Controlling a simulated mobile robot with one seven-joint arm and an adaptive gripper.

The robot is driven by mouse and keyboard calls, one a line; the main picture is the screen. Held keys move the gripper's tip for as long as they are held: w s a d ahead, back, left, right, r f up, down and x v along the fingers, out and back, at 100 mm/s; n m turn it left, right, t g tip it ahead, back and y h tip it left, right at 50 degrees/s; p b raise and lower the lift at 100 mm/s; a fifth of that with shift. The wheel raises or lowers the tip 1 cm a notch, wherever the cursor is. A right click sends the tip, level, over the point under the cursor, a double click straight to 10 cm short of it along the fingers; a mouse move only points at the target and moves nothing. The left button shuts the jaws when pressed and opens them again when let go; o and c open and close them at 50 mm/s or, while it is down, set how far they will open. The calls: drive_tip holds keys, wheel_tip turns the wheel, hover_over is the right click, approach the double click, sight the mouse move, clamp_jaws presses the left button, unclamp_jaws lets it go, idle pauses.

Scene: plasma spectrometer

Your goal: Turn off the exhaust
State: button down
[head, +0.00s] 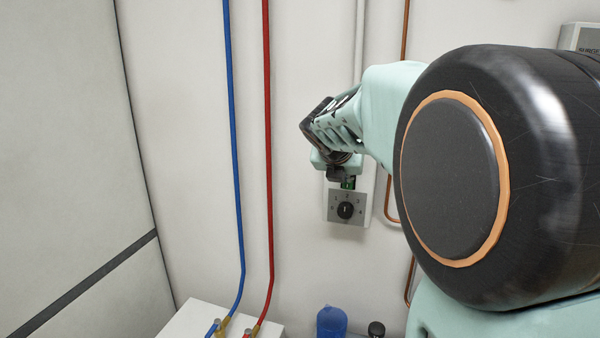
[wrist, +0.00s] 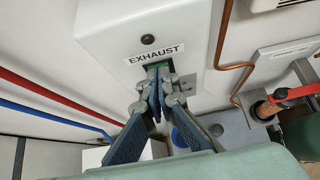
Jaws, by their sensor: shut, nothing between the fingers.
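The exhaust control is a white wall box with a label reading EXHAUST (wrist: 155,54) in the wrist view. Below the label is a green switch (wrist: 158,66), partly hidden behind my fingertips. The green part also shows in the head view (head: 348,184), just under my gripper (head: 338,174). My gripper is shut and empty, its tips right at the green switch in the wrist view (wrist: 158,76). I cannot tell whether they touch it, nor which way the switch is set. A grey plate with a black dial (head: 345,210) sits below the switch.
A blue pipe (head: 234,150) and a red pipe (head: 267,150) run down the wall to the left. A copper pipe (wrist: 223,40) runs beside the box. A red-handled valve (wrist: 290,92) is at the right of the wrist view. A blue container (head: 331,322) stands below.

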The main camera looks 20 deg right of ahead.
drive_tip(key=shift+r+p, duration=0.8)
drive_tip(key=shift+p, duration=0.2)
